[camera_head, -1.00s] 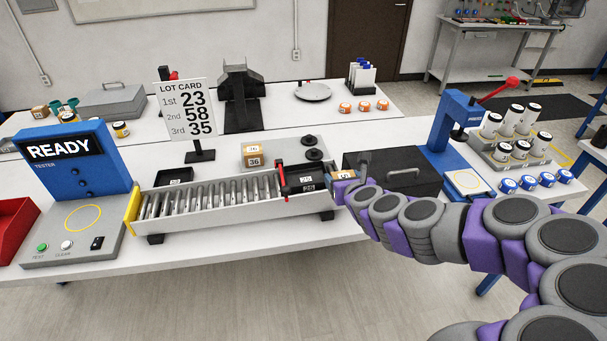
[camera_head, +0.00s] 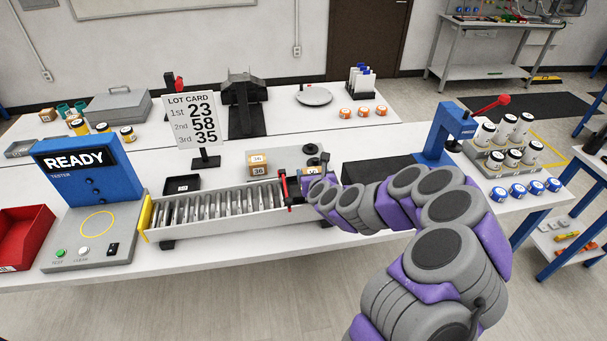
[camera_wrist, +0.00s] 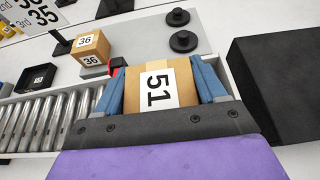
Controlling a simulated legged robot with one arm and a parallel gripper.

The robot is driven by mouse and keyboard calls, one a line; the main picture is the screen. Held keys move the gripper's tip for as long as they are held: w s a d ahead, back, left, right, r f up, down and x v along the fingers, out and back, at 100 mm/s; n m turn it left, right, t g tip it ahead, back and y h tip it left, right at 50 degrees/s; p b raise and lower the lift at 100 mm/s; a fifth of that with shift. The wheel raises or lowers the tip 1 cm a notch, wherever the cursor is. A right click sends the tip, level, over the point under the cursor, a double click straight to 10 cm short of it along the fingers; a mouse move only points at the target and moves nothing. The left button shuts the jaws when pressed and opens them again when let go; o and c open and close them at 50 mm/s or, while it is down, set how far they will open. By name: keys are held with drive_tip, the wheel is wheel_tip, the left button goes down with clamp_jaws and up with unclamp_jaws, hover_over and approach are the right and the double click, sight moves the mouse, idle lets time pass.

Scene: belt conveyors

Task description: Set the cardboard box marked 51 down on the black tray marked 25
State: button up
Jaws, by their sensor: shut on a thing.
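My gripper (camera_wrist: 163,95) is shut on the cardboard box marked 51 (camera_wrist: 150,78); its blue fingers press the box from both sides in the wrist view. In the head view the box (camera_head: 309,171) shows only as a small brown patch beyond my gripper (camera_head: 316,180), at the right end of the roller conveyor beside the red stop. The black tray marked 25 is mostly hidden behind my arm and gripper at that end. I cannot tell whether the box touches it.
The roller conveyor (camera_head: 215,207) runs left toward the blue tester (camera_head: 85,165). A cardboard box marked 36 (camera_head: 259,166) and another small black tray (camera_head: 182,184) stand behind it. A large black block (camera_wrist: 275,85) lies right of my gripper. Black discs (camera_head: 313,149) stand behind.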

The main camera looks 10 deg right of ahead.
sight(309, 170)
drive_tip(key=shift+w+a, duration=0.15)
drive_tip(key=shift+w, duration=0.45)
drive_tip(key=shift+w+d+f+p, duration=0.1)
drive_tip(key=shift+w+d+p, duration=0.15)
drive_tip(key=shift+w, duration=0.3)
drive_tip(key=shift+w+a, duration=0.15)
drive_tip(key=shift+a, duration=0.05)
drive_tip(key=shift+w+a+f, duration=0.15)
drive_tip(key=shift+f, duration=0.15)
drive_tip(key=f, duration=0.1)
drive_tip(key=a+f, duration=0.1)
drive_tip(key=f, duration=0.1)
drive_tip(key=shift+a, duration=0.15)
drive_tip(key=shift+d, duration=0.3)
drive_tip(key=o, duration=1.1)
drive_tip(key=shift+d, duration=0.25)
drive_tip(key=shift+c, duration=0.2)
drive_tip(key=shift+o, duration=0.2)
drive_tip(key=shift+a, duration=0.35)
